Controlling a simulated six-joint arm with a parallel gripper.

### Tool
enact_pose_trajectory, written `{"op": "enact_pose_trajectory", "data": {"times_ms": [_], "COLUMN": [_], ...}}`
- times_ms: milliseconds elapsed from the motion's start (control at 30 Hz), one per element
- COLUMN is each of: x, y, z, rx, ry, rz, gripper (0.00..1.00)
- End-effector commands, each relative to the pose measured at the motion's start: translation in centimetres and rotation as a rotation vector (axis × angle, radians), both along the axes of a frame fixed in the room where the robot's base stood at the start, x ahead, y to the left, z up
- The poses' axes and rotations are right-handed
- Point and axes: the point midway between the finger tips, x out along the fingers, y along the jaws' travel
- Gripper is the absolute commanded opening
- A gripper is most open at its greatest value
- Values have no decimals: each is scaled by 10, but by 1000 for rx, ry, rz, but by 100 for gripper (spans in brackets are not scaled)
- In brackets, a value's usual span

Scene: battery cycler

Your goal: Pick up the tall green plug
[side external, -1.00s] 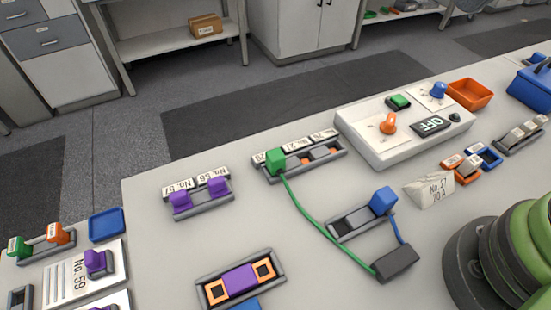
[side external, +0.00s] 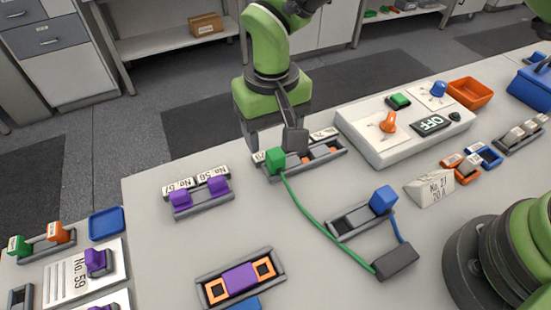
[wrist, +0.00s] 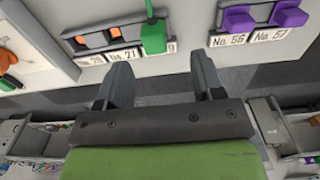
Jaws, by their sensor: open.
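The tall green plug (side external: 275,160) stands upright in the left end of a grey tray (side external: 330,158). A green cable (side external: 318,222) runs from it to a dark grey block (side external: 396,262). My gripper (side external: 272,145) is at the far side of the plug, by the table's back edge, its fingers apart and pointing down. In the wrist view the plug (wrist: 153,38) shows beyond the fingertips, roughly midway between them across the picture. My gripper (wrist: 160,80) is open with nothing between its fingers.
Right of the plug, the tray has orange sockets with number labels behind. A holder with purple plugs (side external: 200,192) stands to the left. A blue plug (side external: 383,200) stands nearer the front. A white control box (side external: 405,122) reading OFF is at the right.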

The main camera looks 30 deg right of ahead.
Motion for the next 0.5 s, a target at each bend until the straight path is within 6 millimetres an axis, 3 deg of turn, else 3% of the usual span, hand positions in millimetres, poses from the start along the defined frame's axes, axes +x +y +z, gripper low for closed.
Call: {"op": "enact_pose_trajectory", "data": {"times_ms": [500], "x": [6], "y": [-8], "z": [-62], "rx": [0], "ry": [2], "rz": [-2], "gripper": [62]}}
